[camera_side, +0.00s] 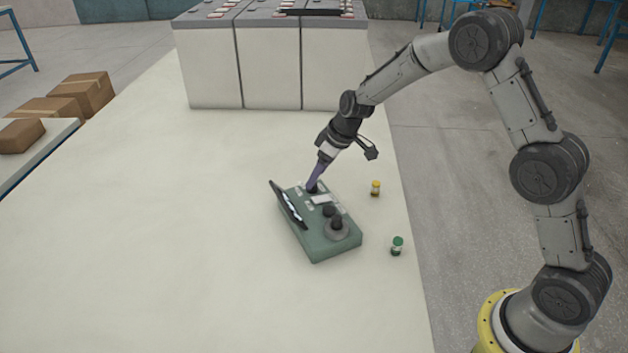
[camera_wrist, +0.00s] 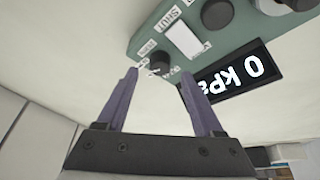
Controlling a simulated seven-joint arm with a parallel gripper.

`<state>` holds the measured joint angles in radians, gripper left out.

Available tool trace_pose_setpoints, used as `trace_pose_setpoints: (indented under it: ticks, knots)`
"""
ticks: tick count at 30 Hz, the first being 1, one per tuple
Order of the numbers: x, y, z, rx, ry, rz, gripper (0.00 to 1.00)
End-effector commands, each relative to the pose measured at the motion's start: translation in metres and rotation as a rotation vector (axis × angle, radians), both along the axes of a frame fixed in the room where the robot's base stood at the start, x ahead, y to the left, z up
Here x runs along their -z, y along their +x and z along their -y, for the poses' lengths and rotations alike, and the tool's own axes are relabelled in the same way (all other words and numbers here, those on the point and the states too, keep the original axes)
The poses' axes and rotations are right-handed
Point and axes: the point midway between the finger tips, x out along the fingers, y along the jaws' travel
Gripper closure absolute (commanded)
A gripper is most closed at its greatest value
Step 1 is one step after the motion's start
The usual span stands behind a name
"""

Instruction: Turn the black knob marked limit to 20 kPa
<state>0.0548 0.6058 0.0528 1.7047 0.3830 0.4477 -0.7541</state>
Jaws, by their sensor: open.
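A green control box (camera_side: 318,246) lies on the pale table, with a tilted black display (camera_side: 288,205) along its left side. In the wrist view the display (camera_wrist: 230,85) reads 0 kPa. A small black knob (camera_wrist: 159,61) sits at the box's end nearest my gripper; the small labels beside it are too blurred to read surely. My gripper (camera_wrist: 160,76) is open, its two purple fingers on either side of that knob in the picture. I cannot tell whether they touch it. In the side view my gripper (camera_side: 312,187) points down at the box's far end and hides most of this knob.
The box also carries a black knob (camera_wrist: 216,15), a larger round control (camera_side: 337,228) and a white plate (camera_wrist: 182,40) near a SHUT label. A yellow-capped item (camera_side: 375,188) and a green-capped item (camera_side: 397,246) stand to the right. Battery blocks (camera_side: 270,68) stand behind; the table's left is clear.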

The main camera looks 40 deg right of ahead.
Motion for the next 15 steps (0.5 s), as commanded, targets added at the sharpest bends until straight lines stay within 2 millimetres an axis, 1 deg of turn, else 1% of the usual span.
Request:
trace_pose_setpoints:
  ticks: [1, 6, 10, 15]
  knots:
    - [0.008, 0.003, -0.001, 0.0, 0.0, -0.001, 0.31]
    - [0.023, 0.009, -0.004, 0.0, 0.0, 0.0, 0.31]
    - [0.028, 0.011, -0.004, 0.0, 0.0, 0.002, 0.31]
    - [0.029, 0.011, -0.005, 0.0, 0.0, 0.002, 0.31]
